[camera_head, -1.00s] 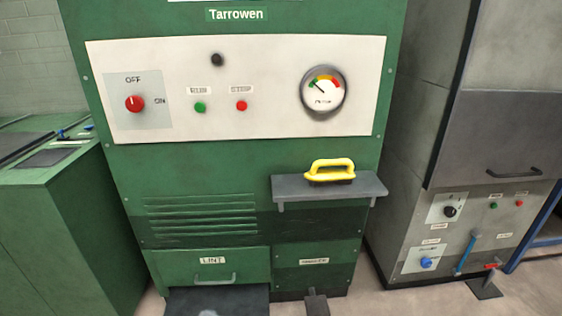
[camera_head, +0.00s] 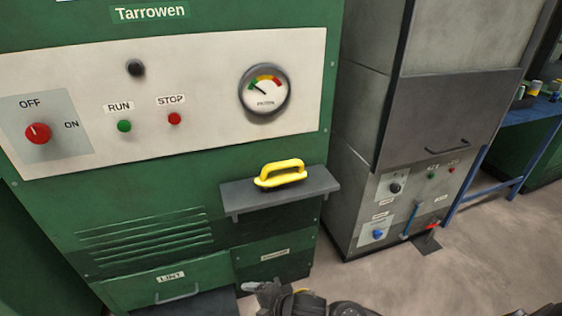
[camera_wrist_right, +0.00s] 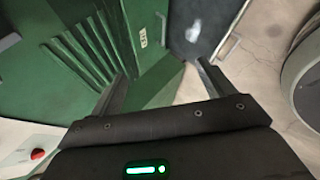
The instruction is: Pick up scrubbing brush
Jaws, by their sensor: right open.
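The scrubbing brush (camera_head: 281,174) has a yellow loop handle and lies handle up on a small grey shelf (camera_head: 326,187) on the front of the green machine. My right gripper (camera_head: 258,287) is at the bottom of the head view, below the shelf and apart from the brush. In the right wrist view its two fingers (camera_wrist_right: 161,68) are spread with nothing between them. The brush does not show in the right wrist view. My left gripper is not in view.
The green machine's panel has a red knob (camera_head: 38,133), two buttons and a gauge (camera_head: 265,90). A lint drawer (camera_head: 170,283) is below. A grey machine (camera_head: 440,120) stands to the right, with a blue-framed table (camera_head: 525,112) beyond. Open floor (camera_head: 430,280) lies at front right.

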